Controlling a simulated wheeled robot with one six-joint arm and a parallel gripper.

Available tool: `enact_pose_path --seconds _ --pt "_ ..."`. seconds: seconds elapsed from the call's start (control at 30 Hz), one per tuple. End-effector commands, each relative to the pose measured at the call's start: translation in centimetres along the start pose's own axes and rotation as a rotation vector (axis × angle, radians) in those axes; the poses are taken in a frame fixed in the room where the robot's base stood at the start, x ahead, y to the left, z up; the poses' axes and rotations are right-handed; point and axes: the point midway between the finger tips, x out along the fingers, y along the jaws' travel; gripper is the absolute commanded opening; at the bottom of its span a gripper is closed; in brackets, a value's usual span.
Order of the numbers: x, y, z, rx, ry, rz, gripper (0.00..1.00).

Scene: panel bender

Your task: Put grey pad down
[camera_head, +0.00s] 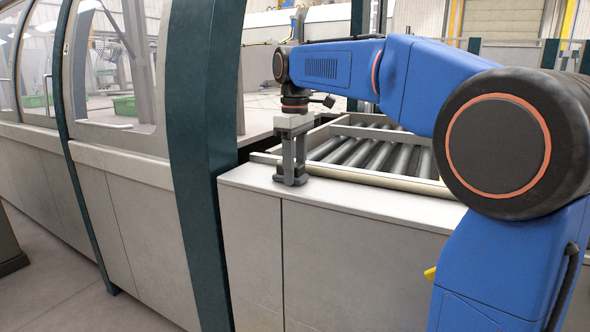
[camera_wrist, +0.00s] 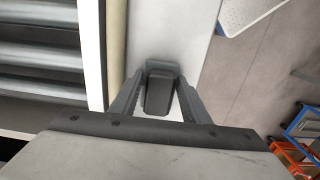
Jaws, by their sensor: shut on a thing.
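The grey pad (camera_wrist: 158,92) is a small dark grey block between the two fingers of my gripper (camera_wrist: 158,98) in the wrist view. My gripper is shut on it. In the head view my gripper (camera_head: 291,180) points straight down over the light grey cabinet top (camera_head: 345,200), close to its front left corner. The pad (camera_head: 290,181) shows there as a dark shape at the fingertips, partly hidden by them. It is at or just above the cabinet top; I cannot tell whether it touches.
A roller conveyor (camera_head: 375,150) in a pale frame lies directly behind my gripper. A dark green machine post (camera_head: 205,130) stands to the left. The cabinet top is clear to the right of my gripper. The cabinet edge drops to the floor (camera_wrist: 262,75).

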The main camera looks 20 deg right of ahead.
Motion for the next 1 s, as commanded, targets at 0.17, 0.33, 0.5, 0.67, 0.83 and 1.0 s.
enact_pose_path --seconds 0.17,0.33,0.5,0.67,0.83,1.0 --pt "0.4 0.0 0.0 0.0 0.0 0.0 0.21" --pt "0.9 0.0 0.0 0.0 -0.002 -0.001 0.21" --pt "1.2 0.0 0.0 0.0 -0.007 -0.006 0.61" --pt "1.3 -0.1 0.0 -0.001 -0.009 -0.008 0.61" --pt "1.1 -0.1 0.0 -0.001 -0.01 -0.009 0.61" --pt "-0.9 0.0 -0.1 -0.001 -0.007 -0.007 0.61"
